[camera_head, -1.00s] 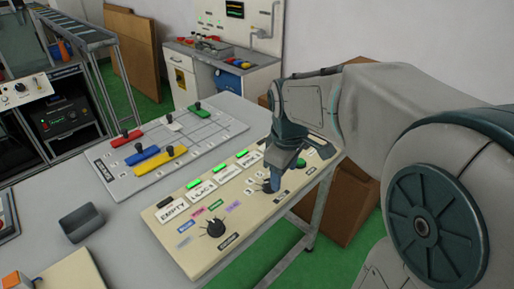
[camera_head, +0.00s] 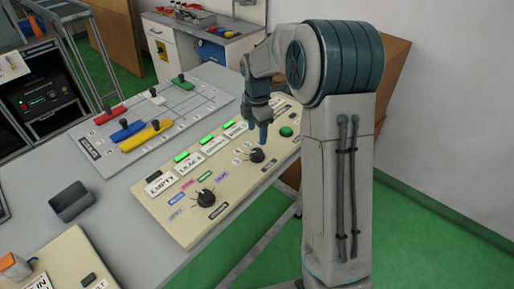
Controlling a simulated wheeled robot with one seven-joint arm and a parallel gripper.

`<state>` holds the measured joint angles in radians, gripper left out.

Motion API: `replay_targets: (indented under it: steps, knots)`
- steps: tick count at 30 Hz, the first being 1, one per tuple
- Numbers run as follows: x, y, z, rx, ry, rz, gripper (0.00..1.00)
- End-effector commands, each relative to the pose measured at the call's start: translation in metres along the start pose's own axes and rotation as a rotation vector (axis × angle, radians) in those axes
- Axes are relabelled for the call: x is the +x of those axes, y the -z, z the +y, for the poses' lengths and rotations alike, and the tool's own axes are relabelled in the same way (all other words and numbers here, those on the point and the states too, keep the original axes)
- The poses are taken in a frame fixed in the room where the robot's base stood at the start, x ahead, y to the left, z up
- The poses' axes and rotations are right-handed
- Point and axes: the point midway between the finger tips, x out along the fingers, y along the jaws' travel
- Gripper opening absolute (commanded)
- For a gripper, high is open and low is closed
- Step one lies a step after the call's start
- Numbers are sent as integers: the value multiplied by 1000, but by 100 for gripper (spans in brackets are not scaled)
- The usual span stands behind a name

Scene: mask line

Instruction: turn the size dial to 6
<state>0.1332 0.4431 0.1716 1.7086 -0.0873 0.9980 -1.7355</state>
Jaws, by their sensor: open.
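The size dial (camera_head: 257,156) is a black knob on the cream control panel (camera_head: 188,228), with small number marks around its left side. The marks and the pointer are too small to read. My gripper (camera_head: 263,140) points down just above and slightly behind the dial. Its blue fingers overlap the dial's upper edge in this view; I cannot tell whether they touch it. The gap between the fingers is not clear from this side, but nothing shows held.
A second black dial (camera_head: 206,197) with coloured labels sits nearer on the panel. A green button (camera_head: 286,132) is right of the size dial. A slider board (camera_head: 105,167) with coloured blocks lies behind the panel. A dark grey tray (camera_head: 72,202) is at left.

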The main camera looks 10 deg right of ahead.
Motion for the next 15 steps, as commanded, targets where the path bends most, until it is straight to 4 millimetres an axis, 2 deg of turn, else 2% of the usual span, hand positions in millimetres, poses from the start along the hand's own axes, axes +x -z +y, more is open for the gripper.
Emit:
replay_targets:
  steps: [1, 6, 10, 15]
  knots:
    - [13, 0, -1, 0, 6, 1, 59]
    - [47, 1, -1, -1, 4, 1, 59]
    - [66, 0, 0, 1, 2, 0, 59]
    - [78, 0, 0, 1, 0, 0, 59]
